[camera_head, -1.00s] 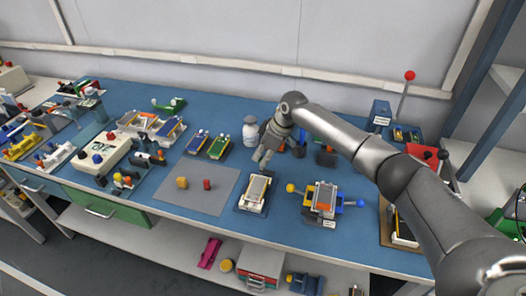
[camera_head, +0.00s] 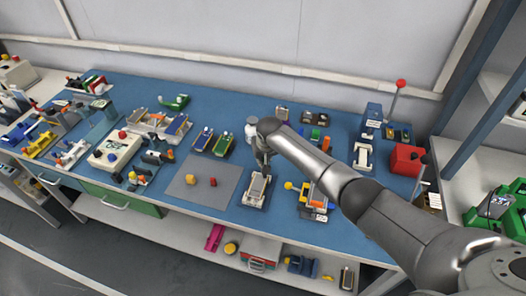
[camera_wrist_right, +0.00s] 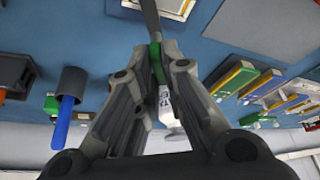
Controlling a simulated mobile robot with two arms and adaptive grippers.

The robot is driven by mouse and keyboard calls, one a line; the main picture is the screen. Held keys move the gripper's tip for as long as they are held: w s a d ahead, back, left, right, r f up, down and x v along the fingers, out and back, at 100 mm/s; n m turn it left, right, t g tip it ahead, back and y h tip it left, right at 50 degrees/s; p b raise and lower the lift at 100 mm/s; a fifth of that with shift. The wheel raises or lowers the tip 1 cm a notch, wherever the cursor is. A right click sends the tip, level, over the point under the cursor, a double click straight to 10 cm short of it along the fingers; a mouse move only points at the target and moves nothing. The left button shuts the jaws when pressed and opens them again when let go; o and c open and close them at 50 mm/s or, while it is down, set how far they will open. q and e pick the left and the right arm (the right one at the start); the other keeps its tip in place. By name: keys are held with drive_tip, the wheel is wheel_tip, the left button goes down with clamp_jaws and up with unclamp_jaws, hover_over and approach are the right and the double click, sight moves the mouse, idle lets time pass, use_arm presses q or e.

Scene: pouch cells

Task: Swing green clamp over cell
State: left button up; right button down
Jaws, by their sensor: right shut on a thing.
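My right gripper (camera_head: 263,163) points down at the back end of a dark fixture that carries a pale silver cell (camera_head: 257,188). In the right wrist view, its fingers (camera_wrist_right: 157,65) are shut on a small green piece (camera_wrist_right: 156,72), which looks like part of the green clamp. A dark bar (camera_wrist_right: 151,18) runs up from this piece to the top edge. In the head view the green clamp is hidden or too small to tell, and I cannot tell whether it lies over the cell. My left gripper is not in view.
A grey mat (camera_head: 188,187) with a yellow block (camera_head: 190,181) and a red block (camera_head: 212,182) lies to the left. An orange and yellow fixture (camera_head: 318,194) stands to the right, partly behind my arm.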

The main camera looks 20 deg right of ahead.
drive_tip(key=m, duration=0.2)
drive_tip(key=shift+a+m+h, duration=0.15)
drive_tip(key=shift+m+h, duration=0.15)
drive_tip(key=shift+h, duration=0.1)
drive_tip(key=shift+m+g+h, duration=0.5)
drive_tip(key=shift+m+h, duration=0.1)
drive_tip(key=shift+m, duration=1)
drive_tip(key=shift+w, duration=0.1)
drive_tip(key=c, duration=1.5)
unclamp_jaws()
drive_tip(key=shift+c, duration=0.2)
drive_tip(key=shift+r, duration=0.1)
drive_tip(key=v, duration=1.1)
drive_tip(key=shift+s+a+r, duration=0.2)
drive_tip(key=shift+r, duration=0.15)
